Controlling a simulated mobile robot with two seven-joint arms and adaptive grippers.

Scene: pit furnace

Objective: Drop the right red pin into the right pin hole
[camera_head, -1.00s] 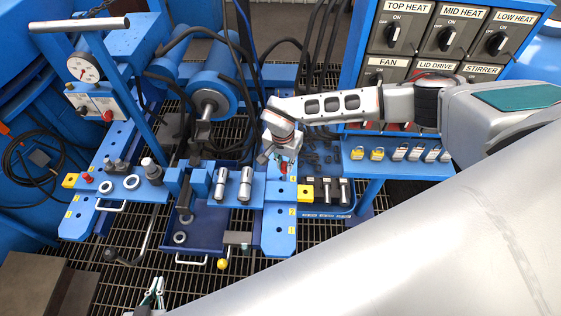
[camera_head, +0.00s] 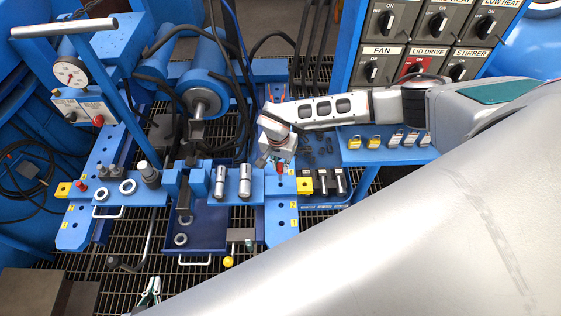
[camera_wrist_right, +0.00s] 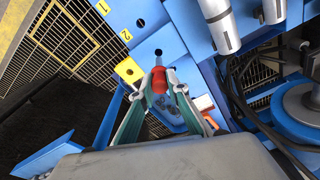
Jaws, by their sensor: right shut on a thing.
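My right gripper (camera_wrist_right: 160,100) is shut on the right red pin (camera_wrist_right: 158,80) in the right wrist view. The pin is held between the two fingers over the blue plate. A dark round hole (camera_wrist_right: 158,52) shows just beyond the pin's end, and another hole (camera_wrist_right: 140,23) lies farther off; I cannot tell whether the pin touches the plate. In the head view my right gripper (camera_head: 276,158) is above the fixture's right blue rail (camera_head: 281,222), with the red pin (camera_head: 279,167) partly hidden. My left gripper (camera_head: 150,292) is at the bottom edge, its opening unclear.
A yellow block (camera_head: 304,186) sits beside the right rail. Another red pin (camera_head: 80,187) stands at the fixture's left. Two metal cylinders (camera_head: 245,182) are left of my right gripper. A blue shelf with padlocks (camera_head: 375,143) and a switch panel (camera_head: 415,50) are at the right.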

